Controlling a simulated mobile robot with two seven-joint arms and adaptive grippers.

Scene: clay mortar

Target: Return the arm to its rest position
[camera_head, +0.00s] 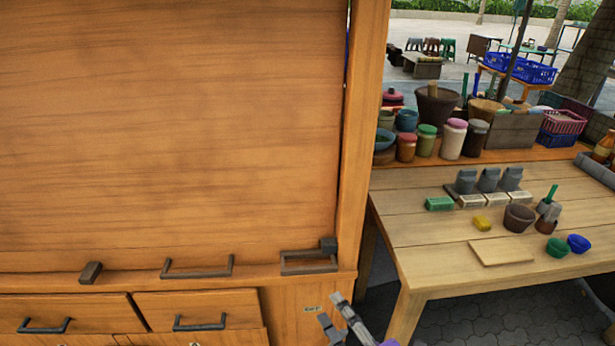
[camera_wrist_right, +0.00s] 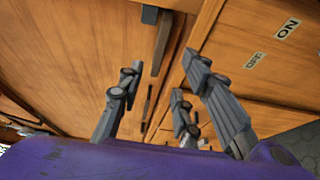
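My right gripper (camera_head: 330,307) shows at the bottom of the head view, in front of the lower right part of the wooden cabinet (camera_head: 170,130). Its grey fingers are spread apart with nothing between them. In the right wrist view the open gripper (camera_wrist_right: 160,80) points toward the cabinet front, with wood and dark handles beyond the fingertips. I cannot tell the exact gap to the wood. My left arm and left gripper are not in view.
Dark handles (camera_head: 197,274) stick out along the cabinet's lower edge, above two drawers (camera_head: 198,309). To the right stands a wooden table (camera_head: 430,245) with jars, bowls, a brown pot (camera_head: 518,218) and a flat board (camera_head: 501,250). Paved floor shows below the table.

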